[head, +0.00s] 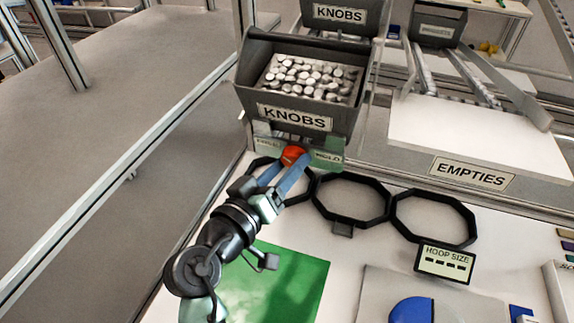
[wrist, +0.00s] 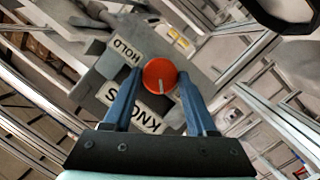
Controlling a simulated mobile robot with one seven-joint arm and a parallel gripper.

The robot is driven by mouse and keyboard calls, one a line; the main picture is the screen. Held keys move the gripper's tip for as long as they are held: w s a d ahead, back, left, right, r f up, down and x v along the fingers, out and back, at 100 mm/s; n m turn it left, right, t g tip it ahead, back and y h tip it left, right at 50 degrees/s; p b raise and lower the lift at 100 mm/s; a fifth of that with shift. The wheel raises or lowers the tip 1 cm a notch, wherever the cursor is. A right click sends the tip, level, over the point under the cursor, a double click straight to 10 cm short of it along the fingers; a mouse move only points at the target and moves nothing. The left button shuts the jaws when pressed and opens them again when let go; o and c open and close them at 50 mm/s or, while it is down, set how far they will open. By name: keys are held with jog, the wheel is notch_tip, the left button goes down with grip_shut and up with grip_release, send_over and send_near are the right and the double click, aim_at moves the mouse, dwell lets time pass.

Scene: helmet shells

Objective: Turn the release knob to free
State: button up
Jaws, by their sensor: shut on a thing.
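The release knob (head: 292,154) is a round orange-red knob on a plate below the front of the grey KNOBS bin. In the wrist view the knob (wrist: 159,72) has a white pointer line running toward the bottom of the picture. My gripper (head: 287,167) has its two blue fingers on either side of the knob, shut on it, as the wrist view also shows (wrist: 160,80). A HOLD label (head: 327,157) sits right of the knob; it also shows in the wrist view (wrist: 125,51). The label to the left is too blurred to read surely.
The KNOBS bin (head: 241,98) holds many silvery knobs. Black octagonal hoops (head: 432,195) lie on the white bench, one partly behind my gripper. A green mat (head: 290,285) lies nearer. An EMPTIES chute (head: 470,135) stands at the right, with a HOOP SIZE sign (head: 445,262) in front.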

jog(key=o, duration=1.3)
jog(key=shift+o, duration=0.2)
jog(key=b+v, duration=0.1)
jog(key=v, duration=1.2)
jog(key=shift+b, duration=0.3)
